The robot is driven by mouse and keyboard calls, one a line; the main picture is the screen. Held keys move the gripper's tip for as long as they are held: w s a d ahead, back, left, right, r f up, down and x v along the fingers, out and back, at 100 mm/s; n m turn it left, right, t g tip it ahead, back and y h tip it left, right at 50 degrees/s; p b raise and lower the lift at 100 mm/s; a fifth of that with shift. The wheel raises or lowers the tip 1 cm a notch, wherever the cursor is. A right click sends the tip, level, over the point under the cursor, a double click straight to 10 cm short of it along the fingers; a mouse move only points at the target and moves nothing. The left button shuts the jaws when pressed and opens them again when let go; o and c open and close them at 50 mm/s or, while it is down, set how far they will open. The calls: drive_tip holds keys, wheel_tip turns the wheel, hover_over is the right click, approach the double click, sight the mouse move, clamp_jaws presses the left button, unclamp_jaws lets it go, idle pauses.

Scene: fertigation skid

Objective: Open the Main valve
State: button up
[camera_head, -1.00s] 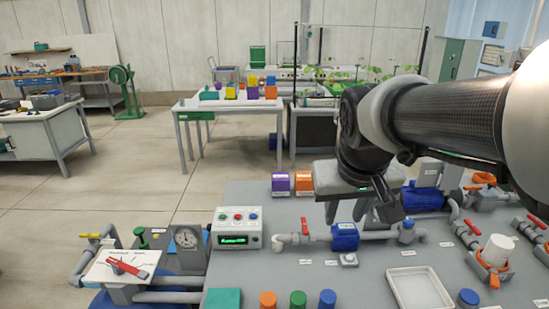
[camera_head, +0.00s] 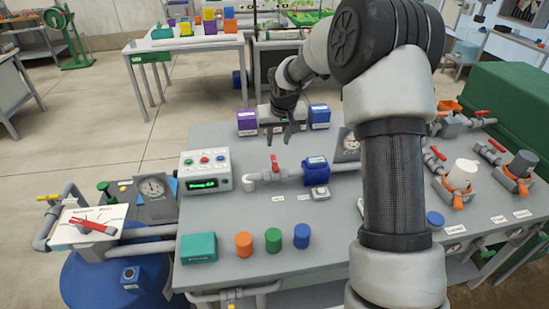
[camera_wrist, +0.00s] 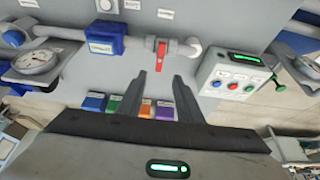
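A valve with a red lever (camera_head: 274,163) sits on the grey pipe left of a blue inline unit (camera_head: 316,171). I cannot read a label naming it Main. The lever also shows in the wrist view (camera_wrist: 162,56), standing crosswise to the pipe. My gripper (camera_head: 283,137) is above the bench, just behind this valve. In the wrist view my two fingers (camera_wrist: 160,76) are apart with nothing between their tips, close to the lever's end in the picture. I cannot tell whether they touch it.
A control box (camera_head: 207,172) with coloured buttons stands left of the valve. Coloured boxes, including a purple one (camera_head: 247,123) and a blue one (camera_head: 319,116), stand at the bench's back. More red-handled valves (camera_head: 435,153) are at right. The bench front (camera_head: 340,236) has clear room.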

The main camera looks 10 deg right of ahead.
sight(275, 162)
drive_tip(key=x, duration=1.4)
drive_tip(key=shift+s, duration=0.1)
clamp_jaws()
